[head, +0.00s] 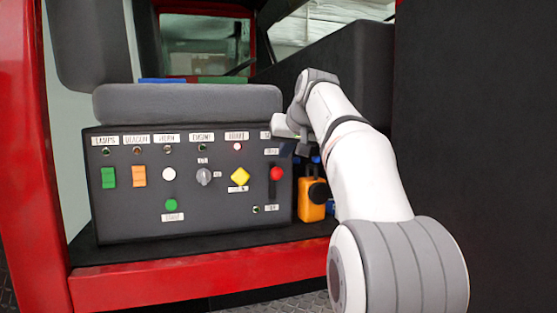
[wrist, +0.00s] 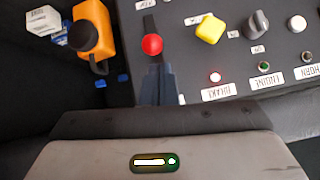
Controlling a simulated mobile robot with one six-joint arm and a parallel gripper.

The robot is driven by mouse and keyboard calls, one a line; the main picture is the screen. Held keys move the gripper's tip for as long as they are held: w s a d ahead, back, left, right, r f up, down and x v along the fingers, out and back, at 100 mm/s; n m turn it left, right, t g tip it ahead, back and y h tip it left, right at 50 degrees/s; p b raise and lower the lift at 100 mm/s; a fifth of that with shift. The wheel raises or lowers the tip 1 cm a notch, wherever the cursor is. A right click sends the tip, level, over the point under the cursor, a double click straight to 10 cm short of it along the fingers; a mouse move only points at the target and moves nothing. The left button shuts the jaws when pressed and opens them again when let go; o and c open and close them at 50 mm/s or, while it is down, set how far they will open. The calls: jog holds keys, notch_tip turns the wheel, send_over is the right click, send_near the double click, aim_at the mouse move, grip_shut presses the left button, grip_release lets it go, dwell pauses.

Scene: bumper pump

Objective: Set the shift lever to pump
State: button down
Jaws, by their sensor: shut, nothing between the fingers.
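The shift lever has a round red knob (head: 277,174) and stands at the right end of the dark control panel (head: 135,222). In the wrist view the same red knob (wrist: 152,44) is just beyond my fingertips. A black slot runs from the knob, downward in the head view. Small labels sit above and below the slot; their text is too small to read. My gripper (head: 287,151) is shut and empty, just above the knob in the head view. Its closed fingers (wrist: 157,75) point at the knob in the wrist view; I cannot tell whether they touch it.
A yellow diamond knob (head: 240,176) and a grey rotary knob (head: 204,177) are left of the lever. A red lamp (head: 238,147) is lit by the BRAKE label. An orange device (head: 312,199) stands right of the panel. A grey padded top (head: 187,104) overhangs it.

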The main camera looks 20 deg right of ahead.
notch_tip(320, 180, up, 5)
jog(key=w+d+t, duration=0.1)
jog(key=w+d, duration=0.1)
jog(key=shift+w+d, duration=0.3)
send_over(281, 172)
jog(key=w, duration=0.1)
notch_tip(281, 172, down, 5)
jog(key=shift+w+d+f+p, duration=0.1)
jog(key=shift+w+f+p, duration=0.05)
jog(key=shift+p, duration=0.25)
jog(key=f, duration=0.1)
jog(key=f+b, duration=0.1)
jog(key=b, duration=0.1)
jog(key=shift+s+f, duration=0.25)
jog(key=shift+f, duration=0.15)
jog(key=shift+s+a+f+b, duration=0.1)
jog(key=shift+s+a+b, duration=0.1)
jog(key=shift+s+b, duration=0.15)
jog(key=shift+f, duration=0.5)
jog(key=shift+s+a, duration=0.1)
jog(key=shift+r, duration=0.1)
jog(key=shift+b, duration=0.35)
